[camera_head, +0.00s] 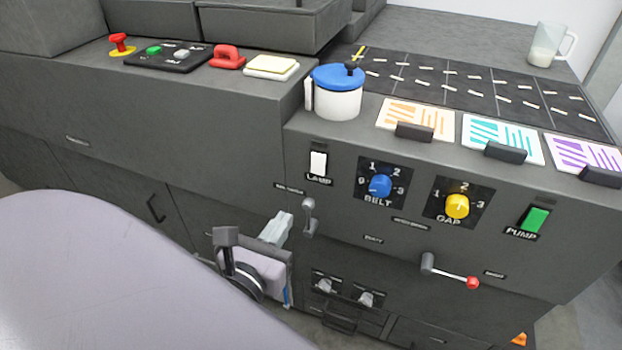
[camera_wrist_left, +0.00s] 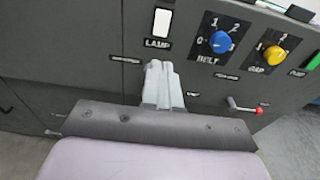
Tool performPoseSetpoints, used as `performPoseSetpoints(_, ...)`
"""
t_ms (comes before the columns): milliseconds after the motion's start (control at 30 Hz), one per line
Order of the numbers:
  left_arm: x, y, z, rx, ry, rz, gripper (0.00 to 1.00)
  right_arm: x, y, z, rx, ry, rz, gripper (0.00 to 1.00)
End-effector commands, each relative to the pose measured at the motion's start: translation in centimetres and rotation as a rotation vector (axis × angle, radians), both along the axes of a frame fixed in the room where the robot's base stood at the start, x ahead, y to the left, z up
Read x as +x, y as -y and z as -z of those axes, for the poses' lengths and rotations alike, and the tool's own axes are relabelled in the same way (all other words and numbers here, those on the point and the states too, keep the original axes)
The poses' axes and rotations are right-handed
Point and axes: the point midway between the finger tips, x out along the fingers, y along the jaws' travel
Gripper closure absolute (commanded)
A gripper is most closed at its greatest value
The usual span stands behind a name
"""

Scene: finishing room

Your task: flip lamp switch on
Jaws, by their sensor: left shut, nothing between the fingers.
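The lamp switch (camera_head: 318,164) is a white rocker on the grey front panel, above a label reading LAMP. It also shows in the left wrist view (camera_wrist_left: 162,22), above and ahead of my fingers. My left gripper (camera_head: 281,222) is shut and empty, below and to the left of the switch and apart from it. Its fingertips show together in the left wrist view (camera_wrist_left: 158,68). I cannot tell from these frames which position the rocker is in. My right gripper is not in view.
Right of the switch are a blue BELT knob (camera_head: 380,187), a yellow GAP knob (camera_head: 457,206) and a green PUMP switch (camera_head: 534,219). A small grey lever (camera_head: 309,217) and a red-tipped lever (camera_head: 472,283) stick out below. A blue-lidded pot (camera_head: 338,92) stands on the ledge above.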

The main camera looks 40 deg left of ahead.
Motion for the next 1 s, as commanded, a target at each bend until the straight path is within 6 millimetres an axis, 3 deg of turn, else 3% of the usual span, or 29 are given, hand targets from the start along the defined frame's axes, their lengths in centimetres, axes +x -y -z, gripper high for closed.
performPoseSetpoints(267,1.1,-0.3,0.1,-0.001,0.001,0.000,1.00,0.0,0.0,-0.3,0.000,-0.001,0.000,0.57)
performPoseSetpoints(1000,11.6,-2.8,1.4,-0.004,0.001,-0.002,1.00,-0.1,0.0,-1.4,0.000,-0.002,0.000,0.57)
